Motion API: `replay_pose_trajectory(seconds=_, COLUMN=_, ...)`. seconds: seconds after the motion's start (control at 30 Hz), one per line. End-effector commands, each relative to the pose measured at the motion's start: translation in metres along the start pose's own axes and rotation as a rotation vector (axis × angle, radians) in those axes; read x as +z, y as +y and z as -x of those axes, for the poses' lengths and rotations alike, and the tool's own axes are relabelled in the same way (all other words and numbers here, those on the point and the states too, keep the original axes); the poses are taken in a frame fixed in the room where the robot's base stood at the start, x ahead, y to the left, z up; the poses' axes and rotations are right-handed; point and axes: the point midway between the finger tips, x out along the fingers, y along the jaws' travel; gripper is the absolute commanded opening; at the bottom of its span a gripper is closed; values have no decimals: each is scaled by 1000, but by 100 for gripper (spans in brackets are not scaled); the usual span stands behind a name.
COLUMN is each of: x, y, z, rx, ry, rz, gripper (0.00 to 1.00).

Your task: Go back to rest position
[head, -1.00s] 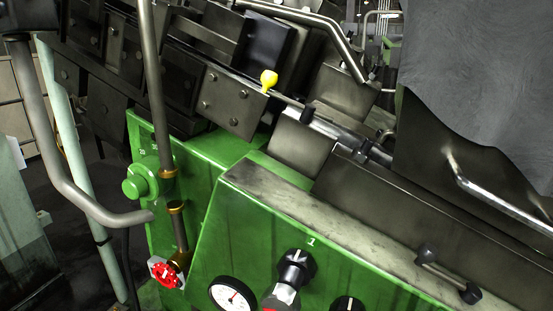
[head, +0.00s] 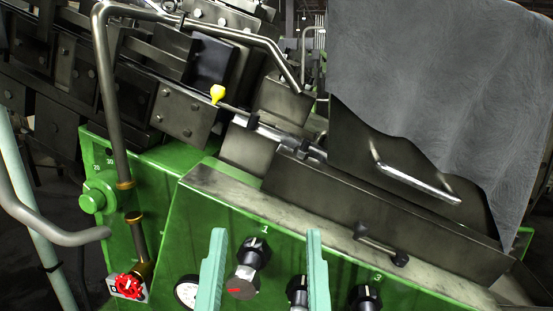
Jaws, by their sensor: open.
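My gripper (head: 266,236) shows at the bottom of the head view as two upright pale teal fingers. They are spread wide apart with nothing held between them. A black knob with a red mark (head: 248,258), below the label 1, appears between the fingers on the green panel. I cannot tell how far the fingers stand from the panel. The rest of my gripper is below the picture edge.
More black knobs (head: 366,298) line the green machine front (head: 200,220). A yellow knob (head: 217,94) stands on the machine. A bent grey pipe (head: 105,90) rises at left. A grey sheet (head: 440,90) hangs at upper right.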

Motion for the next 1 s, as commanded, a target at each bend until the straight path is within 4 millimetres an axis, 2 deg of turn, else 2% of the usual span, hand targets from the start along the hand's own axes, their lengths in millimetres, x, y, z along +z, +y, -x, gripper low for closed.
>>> replay_pose_trajectory(seconds=0.03, x=-35, y=26, z=15, rx=13, ry=97, rz=-21, gripper=61)
replay_pose_trajectory(seconds=0.07, x=-68, y=21, z=-9, rx=2, ry=89, rz=-26, gripper=61)
replay_pose_trajectory(seconds=0.1, x=-90, y=18, z=-25, rx=-1, ry=80, rz=-27, gripper=61)
replay_pose_trajectory(seconds=0.5, x=-264, y=19, z=-131, rx=-8, ry=70, rz=-40, gripper=61)
replay_pose_trajectory(seconds=0.6, x=-293, y=19, z=-148, rx=-9, ry=69, rz=-42, gripper=61)
replay_pose_trajectory(seconds=0.7, x=-309, y=19, z=-158, rx=-10, ry=68, rz=-44, gripper=61)
replay_pose_trajectory(seconds=0.8, x=-315, y=19, z=-161, rx=-11, ry=68, rz=-45, gripper=61)
replay_pose_trajectory(seconds=1.0, x=-312, y=19, z=-160, rx=-11, ry=68, rz=-45, gripper=61)
